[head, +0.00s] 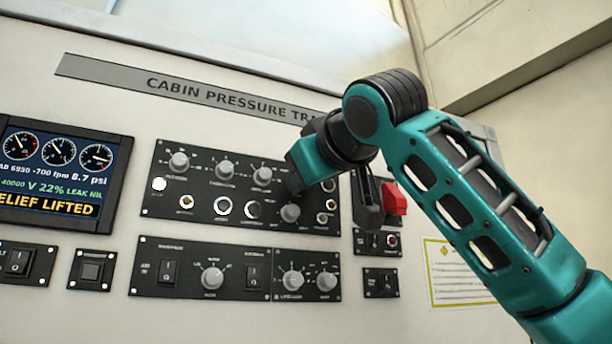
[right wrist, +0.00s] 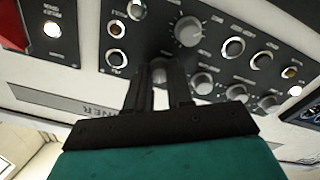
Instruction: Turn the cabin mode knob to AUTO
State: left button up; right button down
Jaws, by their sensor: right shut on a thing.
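My right gripper (head: 296,185) reaches in from the right to the upper black control panel (head: 150,205). In the right wrist view its two fingers (right wrist: 158,74) are shut on a small grey knob (right wrist: 158,66), at the end of the top row of knobs. I take this as the cabin mode knob, but its label cannot be read. In the head view the gripper hides this knob, so its pointer setting cannot be told. My left gripper is not in view.
A larger grey knob (head: 290,213) sits just below the held one. A red guard (head: 394,199) is to the right, near my forearm. The display (head: 62,175) at left reads RELIEF LIFTED. A lower panel (head: 190,290) carries more knobs and switches.

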jog(key=n, duration=0.6)
jog(key=shift+n, duration=0.4)
dwell(0.3)
jog(key=c, duration=1)
grip_release()
jog(key=shift+d, duration=0.1)
jog(key=b+v, duration=0.3)
jog(key=v, duration=1)
